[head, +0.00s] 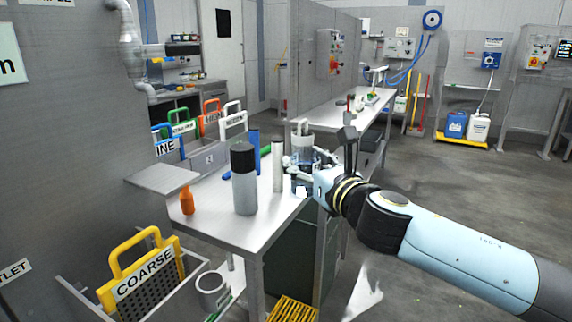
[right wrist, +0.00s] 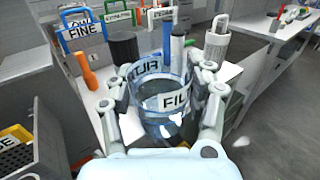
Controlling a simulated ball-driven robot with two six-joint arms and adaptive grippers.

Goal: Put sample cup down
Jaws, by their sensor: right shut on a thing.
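The sample cup (head: 299,182) is a clear, blue-tinted cup with printed labels. It also shows in the right wrist view (right wrist: 150,122), roughly upright, with part of a label reading "FIL". My right gripper (head: 303,168) is shut around the cup's sides, its fingers on both sides in the right wrist view (right wrist: 160,92). The cup is at the right edge of the steel table (head: 225,222). I cannot tell whether its base touches the tabletop. My left gripper is out of view.
On the table stand a grey bottle with a black cap (head: 244,190), a white cylinder (head: 278,168), a blue cylinder (head: 254,150) and an orange bottle (head: 187,201). A grey handled container (head: 302,145) is just behind the cup. The table's front is mostly bare.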

